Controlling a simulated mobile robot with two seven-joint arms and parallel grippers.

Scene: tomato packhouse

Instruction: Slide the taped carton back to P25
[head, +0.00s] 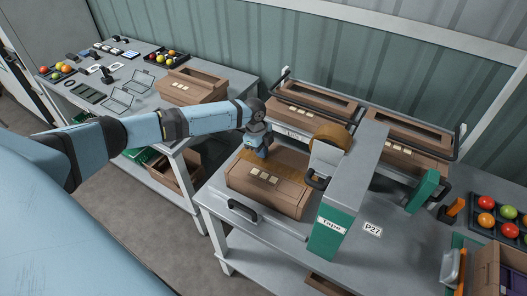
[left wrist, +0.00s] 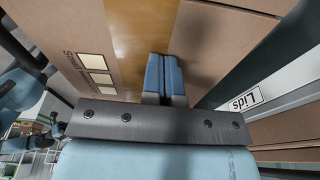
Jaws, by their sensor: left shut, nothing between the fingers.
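The taped carton (head: 262,199) is a brown box on the grey bench, left of the taping station (head: 335,215). A strip of tan tape runs along its top, beside pale label squares. My left gripper (head: 260,153) is shut and empty at the carton's far side, by the tape's far end. No P25 sign is readable. My right gripper is not in view.
A P27 sign (head: 373,229) lies right of the taping station. Brown cartons (head: 317,103) stand in racks behind. A black handle (head: 236,210) is on the bench near the carton's front left. Another bench (head: 150,95) with a carton and tools stands left.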

